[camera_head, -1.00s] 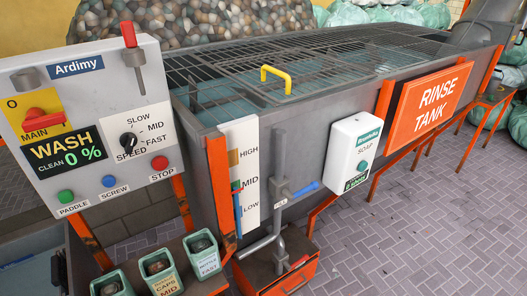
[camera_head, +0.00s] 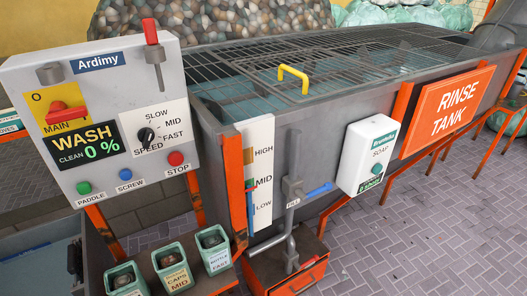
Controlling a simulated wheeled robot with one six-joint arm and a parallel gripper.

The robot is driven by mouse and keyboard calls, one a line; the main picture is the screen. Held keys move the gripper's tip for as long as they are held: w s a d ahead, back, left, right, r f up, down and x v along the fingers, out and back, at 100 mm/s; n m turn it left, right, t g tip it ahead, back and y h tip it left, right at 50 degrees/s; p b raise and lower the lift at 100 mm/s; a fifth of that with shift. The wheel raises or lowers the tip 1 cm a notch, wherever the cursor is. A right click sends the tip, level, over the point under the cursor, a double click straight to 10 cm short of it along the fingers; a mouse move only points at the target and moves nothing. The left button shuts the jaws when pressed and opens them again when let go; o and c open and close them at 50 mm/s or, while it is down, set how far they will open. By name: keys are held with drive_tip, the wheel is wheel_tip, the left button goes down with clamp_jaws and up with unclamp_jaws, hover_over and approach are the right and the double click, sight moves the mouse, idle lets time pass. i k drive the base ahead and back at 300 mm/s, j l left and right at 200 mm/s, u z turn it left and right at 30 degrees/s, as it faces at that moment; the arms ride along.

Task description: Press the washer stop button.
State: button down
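The washer control panel (camera_head: 70,120) is a light grey box marked Ardimy at the left. Its red stop button (camera_head: 176,158) sits at the lower right of the panel, above the label STOP. A green PADDLE button (camera_head: 84,188) and a blue SCREW button (camera_head: 125,174) are in the same row to its left. The black speed knob (camera_head: 146,136) is above and left of the stop button. The display (camera_head: 84,144) reads WASH CLEAN 0 %. A red MAIN switch (camera_head: 66,113) is on a yellow plate. My gripper is not in view.
A grey rinse tank (camera_head: 330,110) with a grate and yellow handle (camera_head: 293,76) stands right of the panel. A soap dispenser (camera_head: 367,155) hangs on its side. Small bins (camera_head: 172,271) sit on a shelf below the panel. Paved floor (camera_head: 420,235) at the lower right is clear.

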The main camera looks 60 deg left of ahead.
sight(176, 159)
drive_tip(key=u, duration=2.4)
drive_tip(key=i+j, duration=0.25)
drive_tip(key=j, duration=0.15)
drive_tip(key=i+j, duration=0.3)
drive_tip(key=j, duration=0.15)
